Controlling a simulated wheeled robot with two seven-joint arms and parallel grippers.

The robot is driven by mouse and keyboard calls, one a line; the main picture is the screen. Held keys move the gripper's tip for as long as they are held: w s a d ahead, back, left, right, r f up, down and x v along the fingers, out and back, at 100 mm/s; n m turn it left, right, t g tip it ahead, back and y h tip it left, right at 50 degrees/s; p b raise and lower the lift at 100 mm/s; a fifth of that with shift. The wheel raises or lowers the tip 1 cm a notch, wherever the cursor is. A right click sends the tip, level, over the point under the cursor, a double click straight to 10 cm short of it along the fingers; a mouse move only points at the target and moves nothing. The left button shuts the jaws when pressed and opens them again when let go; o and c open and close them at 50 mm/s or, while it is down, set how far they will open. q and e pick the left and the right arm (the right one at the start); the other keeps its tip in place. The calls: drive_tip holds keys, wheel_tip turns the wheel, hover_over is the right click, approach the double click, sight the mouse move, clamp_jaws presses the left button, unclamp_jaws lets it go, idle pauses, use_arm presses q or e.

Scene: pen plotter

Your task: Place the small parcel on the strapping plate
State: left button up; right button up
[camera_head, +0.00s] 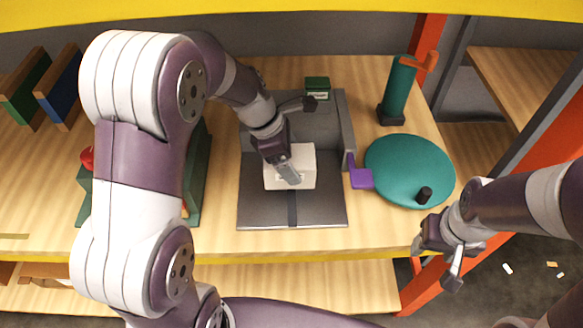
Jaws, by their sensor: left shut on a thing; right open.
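The small parcel (303,166) is a white box over the middle of the grey strapping plate (320,211). My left gripper (289,176) comes down from above and is shut on the parcel, covering part of its top and left side. I cannot tell whether the parcel's underside touches the plate. A dark groove runs down the plate's front part, below the parcel. My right gripper (434,262) is open and empty, off the table's front edge at the lower right.
A teal turntable (405,165) with a black knob lies right of the plate, beside a purple block (360,176). A green post (397,91) with an orange handle stands behind it. A green box (317,87) is at the back. A dark green bin (196,190) stands left, partly behind my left arm.

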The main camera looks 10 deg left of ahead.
use_arm(q)
drive_tip(key=shift+w+f, duration=0.15)
drive_tip(key=shift+w, duration=0.05)
wheel_tip(320, 180, down, 4)
drive_tip(key=shift+s+r+b, duration=0.15)
drive_tip(key=shift+b, duration=0.35)
drive_tip(key=o, duration=1.1)
drive_tip(key=shift+f, duration=0.25)
drive_tip(key=shift+r, duration=0.3)
drive_tip(key=p+v, duration=0.1)
drive_tip(key=v, duration=0.4)
drive_tip(key=shift+r, duration=0.1)
drive_tip(key=s+a, duration=0.3)
drive_tip(key=a, duration=0.8)
drive_tip(key=shift+a+f, duration=0.2)
drive_tip(key=shift+a, duration=0.1)
